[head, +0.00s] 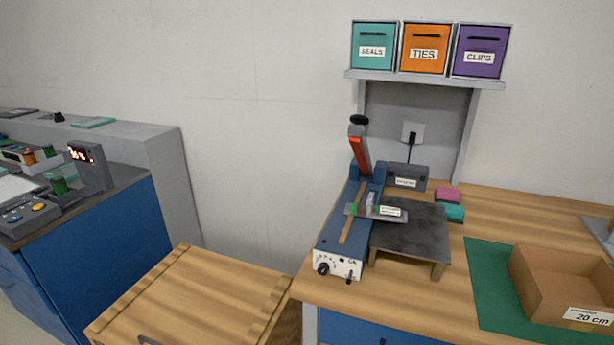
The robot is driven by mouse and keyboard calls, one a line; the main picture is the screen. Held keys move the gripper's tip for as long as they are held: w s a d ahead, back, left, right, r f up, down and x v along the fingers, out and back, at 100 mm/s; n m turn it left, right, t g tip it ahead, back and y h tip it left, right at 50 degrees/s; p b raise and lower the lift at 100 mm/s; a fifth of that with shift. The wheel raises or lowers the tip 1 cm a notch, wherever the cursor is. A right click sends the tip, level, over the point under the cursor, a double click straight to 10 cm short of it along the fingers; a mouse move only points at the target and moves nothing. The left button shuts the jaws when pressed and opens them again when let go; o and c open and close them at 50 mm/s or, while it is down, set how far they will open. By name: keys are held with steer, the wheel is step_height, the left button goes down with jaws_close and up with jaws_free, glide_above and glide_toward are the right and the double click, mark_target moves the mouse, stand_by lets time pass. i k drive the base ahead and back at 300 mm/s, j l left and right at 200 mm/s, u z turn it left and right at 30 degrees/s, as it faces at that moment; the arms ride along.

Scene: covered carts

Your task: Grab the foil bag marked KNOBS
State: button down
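No foil bag marked KNOBS shows in the head view. My gripper is not in view either. A cart with a slatted wooden cover (190,297) stands at the bottom, left of the workbench. The cover hides whatever is inside. A small dark handle shows at its bottom edge.
The wooden workbench (485,207) holds a blue sealer (340,230) with a raised red lever, a dark platform (412,238), and an open cardboard box (557,290) on a green mat (485,270). Bins SEALS (373,62), TIES (424,67) and CLIPS (480,69) sit above. A blue cabinet (105,240) stands left.

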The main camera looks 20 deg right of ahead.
mark_target(381, 213)
steer(key=i+j+u, duration=0.15)
steer(key=i+j, duration=1.2)
